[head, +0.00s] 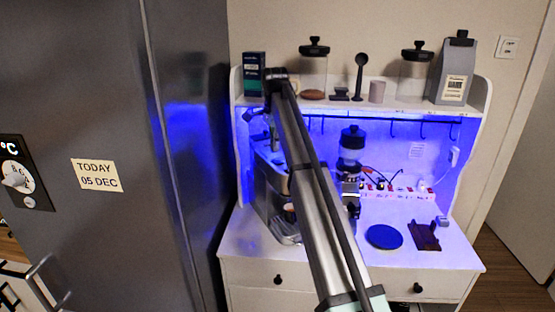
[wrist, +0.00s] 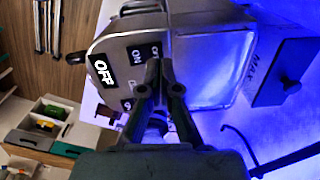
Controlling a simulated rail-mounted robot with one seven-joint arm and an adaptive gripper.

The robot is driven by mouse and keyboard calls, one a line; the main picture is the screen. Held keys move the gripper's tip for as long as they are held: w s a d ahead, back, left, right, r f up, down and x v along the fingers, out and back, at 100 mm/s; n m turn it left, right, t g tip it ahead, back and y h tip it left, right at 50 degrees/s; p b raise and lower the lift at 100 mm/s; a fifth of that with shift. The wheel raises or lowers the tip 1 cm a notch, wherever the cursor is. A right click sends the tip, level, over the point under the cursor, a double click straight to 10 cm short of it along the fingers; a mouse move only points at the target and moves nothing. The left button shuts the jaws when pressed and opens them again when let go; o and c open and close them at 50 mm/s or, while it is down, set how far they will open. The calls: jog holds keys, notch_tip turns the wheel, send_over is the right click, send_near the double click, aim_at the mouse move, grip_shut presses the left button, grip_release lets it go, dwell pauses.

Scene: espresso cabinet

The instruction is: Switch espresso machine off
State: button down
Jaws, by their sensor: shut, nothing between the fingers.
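The espresso machine (head: 268,194) stands on the left of the white cabinet in the head view, partly hidden behind my arm. In the wrist view its metal body (wrist: 208,70) is close, seen at a steep tilt. An ON label (wrist: 137,54) lies just left of the fingertips. My gripper (wrist: 160,68) is shut and empty, with its tips over or against the panel near the ON label. I cannot tell whether they touch. The switch itself is not clearly visible; the fingers cover part of the panel.
A tall grey fridge (head: 185,150) stands close on the left. The upper shelf (head: 400,106) holds jars, a box, a cup and a bag. A grinder (head: 351,150) stands right of the machine. A blue disc (head: 384,237) and a brown tray (head: 424,235) lie on the counter.

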aim_at(275, 160)
jog(key=shift+r+p, duration=0.8)
jog(key=shift+r, duration=1.1)
